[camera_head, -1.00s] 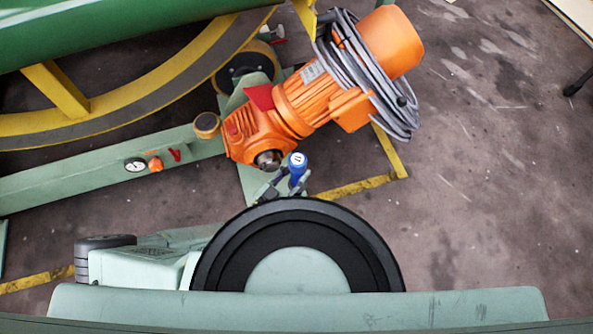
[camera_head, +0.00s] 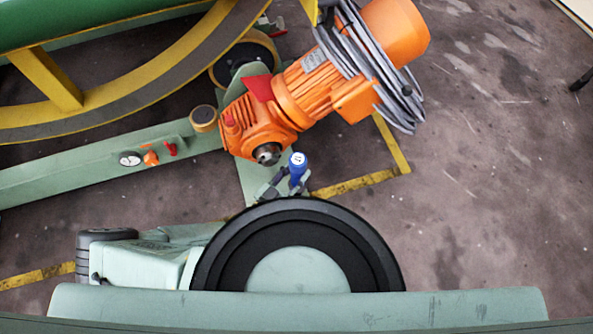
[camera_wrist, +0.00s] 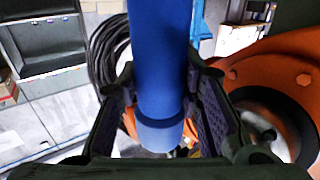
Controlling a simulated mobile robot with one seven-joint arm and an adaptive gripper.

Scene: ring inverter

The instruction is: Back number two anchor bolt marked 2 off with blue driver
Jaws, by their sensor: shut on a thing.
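My gripper (camera_head: 286,186) is shut on the blue driver (camera_head: 298,168), which stands upright between the fingers with its pale, marked end cap facing up in the head view. In the wrist view the blue driver (camera_wrist: 158,60) fills the space between the dark finger pads. The orange gear motor (camera_head: 310,95) lies just beyond the gripper, its round steel shaft end (camera_head: 266,153) to the left of the driver and apart from it. I cannot make out the anchor bolt marked 2 in either view.
Grey cable (camera_head: 372,70) is coiled around the motor. Open floor (camera_head: 480,200) lies to the right.

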